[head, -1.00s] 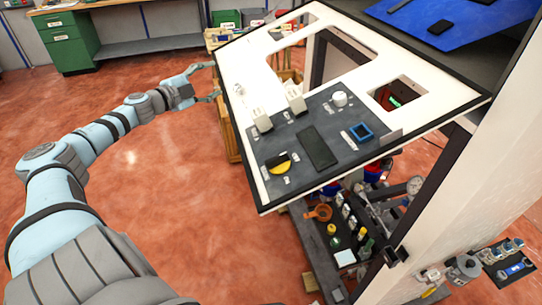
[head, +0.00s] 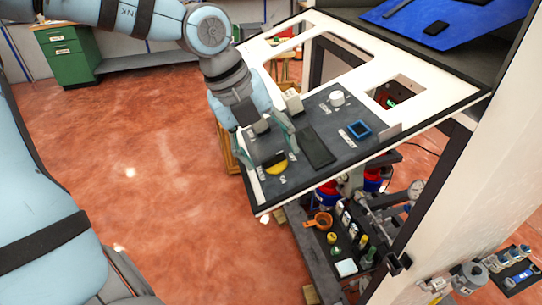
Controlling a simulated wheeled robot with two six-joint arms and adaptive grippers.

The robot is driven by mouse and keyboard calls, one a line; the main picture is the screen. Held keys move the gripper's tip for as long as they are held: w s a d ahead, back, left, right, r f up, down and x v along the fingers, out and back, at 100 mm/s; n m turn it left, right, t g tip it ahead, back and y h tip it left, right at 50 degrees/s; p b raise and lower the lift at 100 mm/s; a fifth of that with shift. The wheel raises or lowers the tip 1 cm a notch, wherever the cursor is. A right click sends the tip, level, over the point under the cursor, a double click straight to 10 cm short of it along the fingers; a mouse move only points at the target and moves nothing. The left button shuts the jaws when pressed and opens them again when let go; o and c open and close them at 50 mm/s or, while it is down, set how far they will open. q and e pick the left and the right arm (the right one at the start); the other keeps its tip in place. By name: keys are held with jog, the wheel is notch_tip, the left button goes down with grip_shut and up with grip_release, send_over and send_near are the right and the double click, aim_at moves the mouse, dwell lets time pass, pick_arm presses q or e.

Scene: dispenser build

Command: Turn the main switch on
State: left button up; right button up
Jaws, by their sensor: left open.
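The main switch, as far as I can tell, is the yellow disc with a black handle (head: 278,167) at the lower left of the dark control panel (head: 318,124). The small labels beside it are too small to read surely. My left gripper (head: 275,151) is open and points down over the panel. Its two fingers are spread on either side of the switch's far edge, just above it. I cannot tell whether they touch it. The gripper hides part of the panel behind the switch. My right gripper is not in view.
The panel also carries a white knob (head: 337,98), a blue-framed square (head: 359,130), a black rectangle (head: 316,147) and a beige block (head: 292,101). The white tabletop (head: 430,102) has cut-out openings. A lower shelf holds an orange cup (head: 321,220). The floor to the left is clear.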

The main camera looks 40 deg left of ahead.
pick_arm(q)
jog(key=shift+x, duration=0.85)
jog(key=shift+a+f, duration=0.1)
jog(key=shift+f, duration=0.05)
jog(key=c, duration=1.2)
jog(key=shift+o, duration=0.2)
